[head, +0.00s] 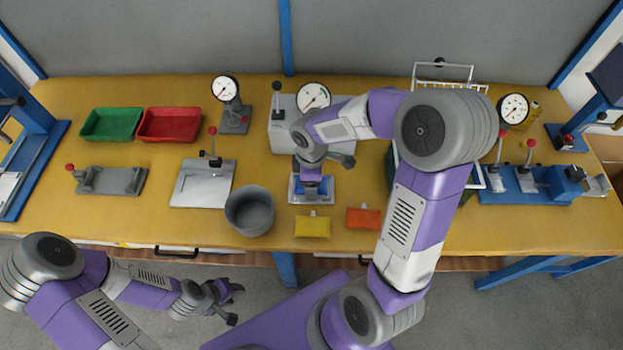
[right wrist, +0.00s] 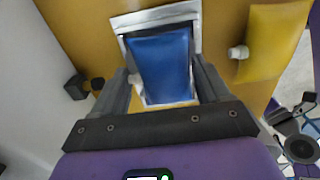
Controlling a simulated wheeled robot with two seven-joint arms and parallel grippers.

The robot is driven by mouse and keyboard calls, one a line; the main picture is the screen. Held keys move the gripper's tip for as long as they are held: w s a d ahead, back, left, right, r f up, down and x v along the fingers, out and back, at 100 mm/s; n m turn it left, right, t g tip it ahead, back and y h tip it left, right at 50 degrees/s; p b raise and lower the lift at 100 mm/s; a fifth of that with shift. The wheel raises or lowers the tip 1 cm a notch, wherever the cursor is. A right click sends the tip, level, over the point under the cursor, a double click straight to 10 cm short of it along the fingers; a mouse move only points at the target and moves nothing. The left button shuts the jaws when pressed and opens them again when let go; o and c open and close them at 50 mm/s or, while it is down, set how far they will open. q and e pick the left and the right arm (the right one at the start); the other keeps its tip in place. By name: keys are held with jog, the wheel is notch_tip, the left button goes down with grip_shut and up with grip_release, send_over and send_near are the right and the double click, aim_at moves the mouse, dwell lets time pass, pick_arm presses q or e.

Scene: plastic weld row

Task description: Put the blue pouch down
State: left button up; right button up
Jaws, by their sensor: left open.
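The blue pouch (right wrist: 162,62) lies over a silver-rimmed tray (right wrist: 198,12) on the yellow table. In the head view the blue pouch (head: 311,191) shows only partly inside the tray (head: 293,195), under my right wrist. My right gripper (right wrist: 163,75) points down at it, with one finger on each side of the pouch and narrow gaps between. The fingers look apart rather than pressed on it. Whether the pouch rests fully on the tray is hard to tell. My left gripper (head: 236,303) is open and empty, off the table's front edge.
A yellow pouch (head: 312,228) and an orange pouch (head: 363,217) lie in front of the tray. A grey bin (head: 250,211) stands to the left. A grey gauge unit (head: 283,128) stands behind. Green (head: 111,123) and red (head: 170,124) bins sit further left.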

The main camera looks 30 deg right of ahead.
jog(key=o, duration=0.4)
jog(key=shift+r, duration=0.1)
jog(key=shift+r+p, duration=0.3)
jog(key=shift+r, duration=0.05)
notch_tip(320, 180, up, 12)
jog(key=p, duration=0.3)
jog(key=shift+f+p, duration=0.25)
jog(key=shift+p, duration=0.15)
